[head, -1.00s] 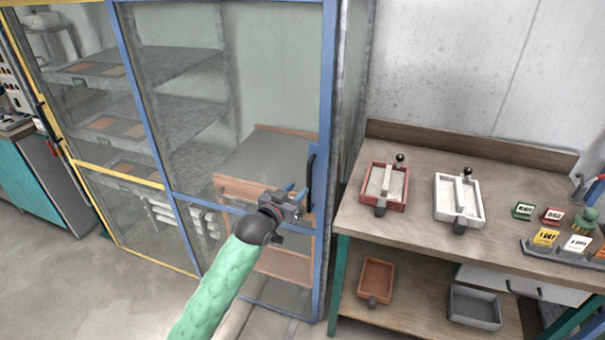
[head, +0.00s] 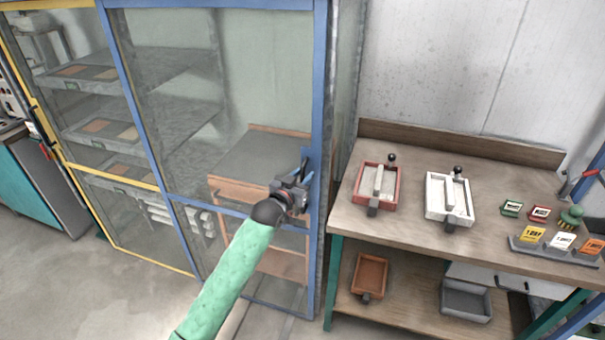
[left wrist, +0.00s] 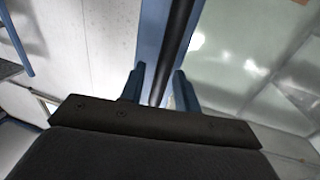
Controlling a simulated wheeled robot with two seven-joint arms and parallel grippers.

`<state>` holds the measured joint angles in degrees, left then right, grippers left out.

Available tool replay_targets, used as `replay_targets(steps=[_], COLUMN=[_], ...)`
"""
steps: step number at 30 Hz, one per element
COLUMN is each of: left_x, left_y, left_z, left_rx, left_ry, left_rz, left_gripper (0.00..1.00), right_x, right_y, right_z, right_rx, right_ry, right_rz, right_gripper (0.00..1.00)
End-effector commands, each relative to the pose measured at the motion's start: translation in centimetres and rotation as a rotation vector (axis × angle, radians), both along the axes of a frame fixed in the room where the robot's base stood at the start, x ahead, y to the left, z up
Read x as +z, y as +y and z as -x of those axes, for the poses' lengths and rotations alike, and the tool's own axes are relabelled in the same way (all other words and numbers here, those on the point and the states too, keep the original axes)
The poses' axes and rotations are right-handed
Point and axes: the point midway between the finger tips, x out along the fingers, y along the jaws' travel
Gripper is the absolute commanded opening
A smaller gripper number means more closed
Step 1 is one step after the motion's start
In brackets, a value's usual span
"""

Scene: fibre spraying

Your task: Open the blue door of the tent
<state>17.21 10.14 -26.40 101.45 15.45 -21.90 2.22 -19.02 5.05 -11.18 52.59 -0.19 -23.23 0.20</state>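The blue-framed door (head: 319,95) of the tent stands shut in the middle of the head view, with clear panels. Its upright black handle (left wrist: 176,42) is on the right frame post; in the head view my gripper mostly hides it. My left gripper (head: 304,177) is at the handle. In the left wrist view its two blue fingers (left wrist: 159,88) stand on either side of the black bar, with gaps showing, so it is open around the handle. My right gripper is not in view.
A yellow-framed door (head: 118,178) is to the left. Shelves and a wooden cabinet (head: 262,150) show behind the panels. A workbench (head: 405,240) with trays stands close on the right. The floor (head: 110,290) in front is clear.

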Motion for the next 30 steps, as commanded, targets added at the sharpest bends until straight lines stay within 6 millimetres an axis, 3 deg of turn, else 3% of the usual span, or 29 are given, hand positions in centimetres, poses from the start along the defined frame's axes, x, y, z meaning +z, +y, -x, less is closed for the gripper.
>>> replay_targets(steps=[8, 13, 23, 30], left_x=[0.0, 0.0, -0.1, -0.1], left_y=[0.0, 0.0, 0.4, 3.4], left_z=[-0.1, -0.1, -0.2, -1.3], left_rx=[0.0, 0.0, 0.001, 0.002], left_ry=[0.0, 0.0, -0.001, -0.003], left_rz=[0.0, -0.001, -0.002, -0.006], left_gripper=[0.32, 0.01, 0.0, 0.0], right_x=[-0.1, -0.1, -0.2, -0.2], right_y=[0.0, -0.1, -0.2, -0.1], right_z=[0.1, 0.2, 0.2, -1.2], right_rx=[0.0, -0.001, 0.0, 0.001], right_ry=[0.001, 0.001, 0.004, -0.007], right_rz=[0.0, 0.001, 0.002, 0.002], right_gripper=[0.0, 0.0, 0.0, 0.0])
